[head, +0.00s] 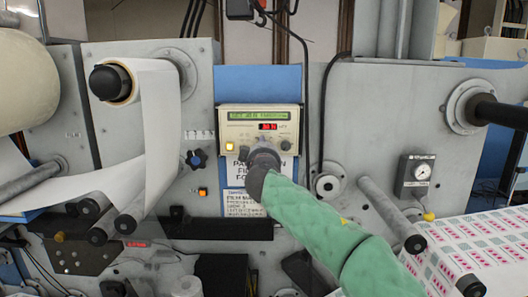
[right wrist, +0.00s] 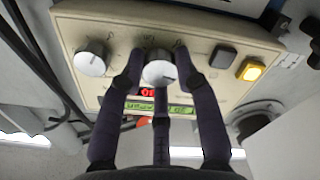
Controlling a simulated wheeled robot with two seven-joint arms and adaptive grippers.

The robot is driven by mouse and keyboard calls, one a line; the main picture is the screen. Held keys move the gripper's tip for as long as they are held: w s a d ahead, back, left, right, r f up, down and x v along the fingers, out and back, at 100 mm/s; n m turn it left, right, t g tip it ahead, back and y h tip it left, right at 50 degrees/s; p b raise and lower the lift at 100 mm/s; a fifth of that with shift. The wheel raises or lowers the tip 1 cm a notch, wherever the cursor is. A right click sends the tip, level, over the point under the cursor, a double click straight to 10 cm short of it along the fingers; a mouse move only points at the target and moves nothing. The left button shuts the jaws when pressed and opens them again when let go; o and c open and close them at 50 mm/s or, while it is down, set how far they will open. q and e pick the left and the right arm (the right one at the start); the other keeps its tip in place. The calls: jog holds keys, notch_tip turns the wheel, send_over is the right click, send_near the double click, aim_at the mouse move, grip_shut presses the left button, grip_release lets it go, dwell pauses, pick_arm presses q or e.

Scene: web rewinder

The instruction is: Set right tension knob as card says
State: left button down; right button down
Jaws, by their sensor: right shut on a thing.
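A beige control box (head: 258,116) has a green text display, red digits and a row of buttons and knobs. My right gripper (head: 264,153) reaches it from the right and hides part of its lower face. In the right wrist view, where the box appears upside down, the gripper is shut on a grey-white knob (right wrist: 158,73). A second knob (right wrist: 92,62) is free beside it; in the head view this knob (head: 286,143) is right of my gripper. A printed card (head: 287,168) below the box is partly hidden by my gripper. My left gripper is out of view.
A lit yellow button (head: 229,146) and a dark button (right wrist: 222,56) share the box's face. A black cable (head: 305,80) hangs close to its right side.

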jog(key=c, duration=1)
grip_release()
jog(key=shift+o, duration=0.5)
jog(key=shift+a, duration=0.1)
jog(key=s, duration=1.2)
